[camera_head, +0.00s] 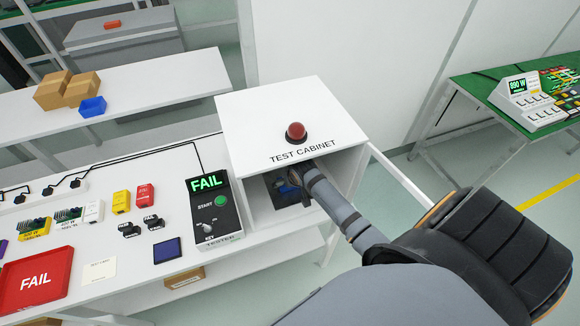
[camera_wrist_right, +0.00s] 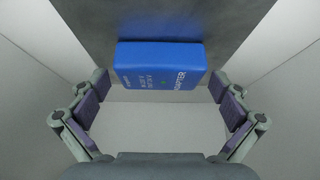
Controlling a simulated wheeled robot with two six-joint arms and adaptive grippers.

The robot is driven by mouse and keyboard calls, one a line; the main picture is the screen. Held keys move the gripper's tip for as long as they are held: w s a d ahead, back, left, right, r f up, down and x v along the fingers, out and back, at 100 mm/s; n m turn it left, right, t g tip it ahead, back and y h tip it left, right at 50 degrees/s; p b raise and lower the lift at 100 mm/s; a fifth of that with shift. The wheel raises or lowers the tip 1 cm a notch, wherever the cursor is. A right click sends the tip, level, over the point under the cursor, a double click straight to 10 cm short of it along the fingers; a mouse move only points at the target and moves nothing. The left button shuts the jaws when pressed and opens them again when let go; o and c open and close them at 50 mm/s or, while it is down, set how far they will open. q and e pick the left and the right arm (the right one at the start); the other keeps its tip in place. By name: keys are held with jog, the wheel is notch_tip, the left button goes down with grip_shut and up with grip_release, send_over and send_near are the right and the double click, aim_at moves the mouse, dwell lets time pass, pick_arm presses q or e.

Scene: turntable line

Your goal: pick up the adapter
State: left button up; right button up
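The blue adapter (camera_wrist_right: 160,68) lies inside the white test cabinet (camera_head: 263,115), on a dark grey surface. In the right wrist view its lettered side shows, with the word ADAPTER at its right end. My right arm reaches into the cabinet's open front. My right gripper (camera_wrist_right: 162,101) is open, with one finger to each side of the adapter and a gap on both sides. My left gripper is not in view.
The cabinet walls stand close around my right arm, and a red dome (camera_head: 296,131) sits on its top. A tester (camera_head: 213,213) reading FAIL stands left of the cabinet. A red FAIL tray (camera_head: 38,302) and several small parts lie farther left.

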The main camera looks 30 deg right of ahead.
jog(key=c, duration=1.3)
jog(key=shift+w+r+b, duration=0.1)
jog(key=shift+r+b, duration=0.25)
jog(key=shift+r, duration=0.25)
jog(key=shift+s+a+r+b, duration=0.1)
jog(key=shift+s+a+b, duration=0.55)
jog(key=shift+s, duration=2.3)
jog(key=shift+s+a+b, duration=0.45)
jog(key=shift+s+a, duration=0.25)
jog(key=shift+s, duration=2.2)
jog(key=shift+s+a+r+b, duration=0.1)
jog(key=shift+s+a+b, duration=0.55)
jog(key=shift+s, duration=2.3)
